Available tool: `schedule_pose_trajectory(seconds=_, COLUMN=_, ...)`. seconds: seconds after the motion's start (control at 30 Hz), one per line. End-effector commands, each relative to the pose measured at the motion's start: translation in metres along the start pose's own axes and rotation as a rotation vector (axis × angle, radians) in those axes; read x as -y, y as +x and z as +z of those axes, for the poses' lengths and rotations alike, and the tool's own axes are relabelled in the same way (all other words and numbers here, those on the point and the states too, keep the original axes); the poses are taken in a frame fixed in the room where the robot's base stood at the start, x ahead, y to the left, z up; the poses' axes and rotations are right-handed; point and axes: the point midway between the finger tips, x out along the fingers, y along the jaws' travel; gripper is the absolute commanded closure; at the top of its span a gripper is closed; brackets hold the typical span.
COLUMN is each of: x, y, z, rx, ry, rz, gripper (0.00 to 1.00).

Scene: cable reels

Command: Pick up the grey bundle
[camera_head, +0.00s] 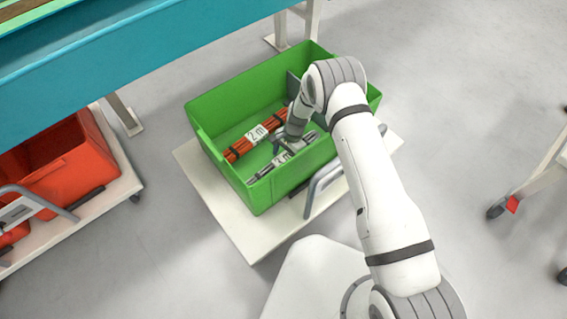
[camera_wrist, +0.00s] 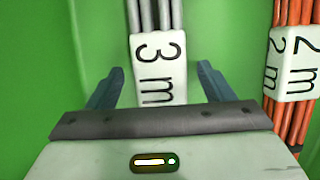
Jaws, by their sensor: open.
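The grey bundle (camera_wrist: 158,15) lies in the green crate, with a white label (camera_wrist: 158,68) reading "3 m". In the head view the grey bundle (camera_head: 262,173) lies along the crate's near side, partly hidden by my arm. My gripper (camera_wrist: 155,85) is open above it, with one blue-grey finger on each side of the label. The fingers do not appear to touch it. In the head view my gripper (camera_head: 284,145) reaches down inside the crate, and its tips are hard to make out.
An orange bundle (camera_head: 240,147) labelled "2 m" lies beside the grey one; it also shows at the right in the wrist view (camera_wrist: 291,65). The green crate (camera_head: 222,98) has raised walls and stands on a white platform (camera_head: 237,232). A blue-edged table (camera_head: 130,45) stands behind.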

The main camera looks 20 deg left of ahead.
Motion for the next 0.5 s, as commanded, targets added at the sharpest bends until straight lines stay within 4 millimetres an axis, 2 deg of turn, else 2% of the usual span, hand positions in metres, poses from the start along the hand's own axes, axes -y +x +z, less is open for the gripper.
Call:
schedule_pose_trajectory(seconds=0.07, x=0.0003, y=0.0060, z=-0.0002, rx=0.000, ry=-0.001, rz=-0.001, gripper=0.25)
schedule_pose_trajectory(seconds=0.27, x=0.0003, y=0.0046, z=0.0000, rx=0.000, ry=0.000, rz=-0.001, gripper=0.26)
schedule_pose_trajectory(seconds=0.5, x=0.0001, y=0.0044, z=-0.0003, rx=0.000, ry=0.000, rz=-0.001, gripper=0.46)
